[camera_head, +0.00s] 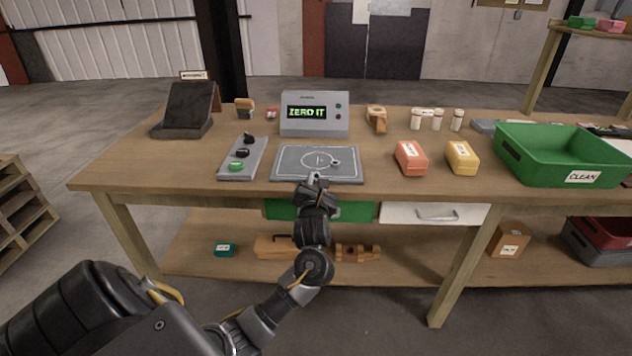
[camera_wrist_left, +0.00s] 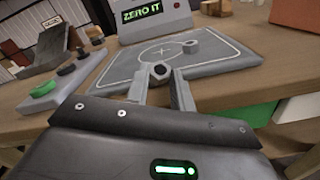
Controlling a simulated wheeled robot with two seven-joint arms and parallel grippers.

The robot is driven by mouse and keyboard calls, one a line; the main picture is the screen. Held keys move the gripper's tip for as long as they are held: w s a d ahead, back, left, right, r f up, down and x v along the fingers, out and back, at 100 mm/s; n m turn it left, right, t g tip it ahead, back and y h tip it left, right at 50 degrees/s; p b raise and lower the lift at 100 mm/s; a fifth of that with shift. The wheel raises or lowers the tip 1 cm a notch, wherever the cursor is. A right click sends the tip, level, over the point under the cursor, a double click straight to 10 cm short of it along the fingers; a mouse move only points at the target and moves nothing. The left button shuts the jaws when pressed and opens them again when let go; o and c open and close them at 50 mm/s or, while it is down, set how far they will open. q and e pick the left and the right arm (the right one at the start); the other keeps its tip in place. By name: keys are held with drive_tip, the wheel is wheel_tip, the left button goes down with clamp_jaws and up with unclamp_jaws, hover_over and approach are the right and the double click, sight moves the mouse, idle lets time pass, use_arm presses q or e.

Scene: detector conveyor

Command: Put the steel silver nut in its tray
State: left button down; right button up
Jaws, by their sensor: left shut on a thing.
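My left gripper (camera_head: 315,178) is shut on a grey metal nut (camera_wrist_left: 160,70), which shows between the fingertips in the left wrist view with its dark hole facing the camera. The gripper is at the near edge of a grey plate (camera_head: 288,172) with white outline and cross marks. I cannot tell which tray belongs to the nut. My right gripper is not in view.
A display box (camera_head: 315,125) reading "ZERO IT" stands behind the plate. A button panel (camera_head: 241,160) is left of it. Red (camera_head: 411,158) and yellow (camera_head: 462,158) blocks and a green "CLEAN" bin (camera_head: 545,172) are at right. Bare tabletop lies between plate and red block.

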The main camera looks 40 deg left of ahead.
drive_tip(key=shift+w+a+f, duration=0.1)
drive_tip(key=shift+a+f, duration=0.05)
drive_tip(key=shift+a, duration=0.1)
use_arm(q)
drive_tip(key=shift+f, duration=0.15)
drive_tip(key=c, duration=1.3)
unclamp_jaws()
drive_tip(key=shift+o, duration=0.5)
drive_tip(key=shift+r, duration=0.3)
drive_tip(key=v, duration=1.2)
drive_tip(key=shift+b, duration=0.45)
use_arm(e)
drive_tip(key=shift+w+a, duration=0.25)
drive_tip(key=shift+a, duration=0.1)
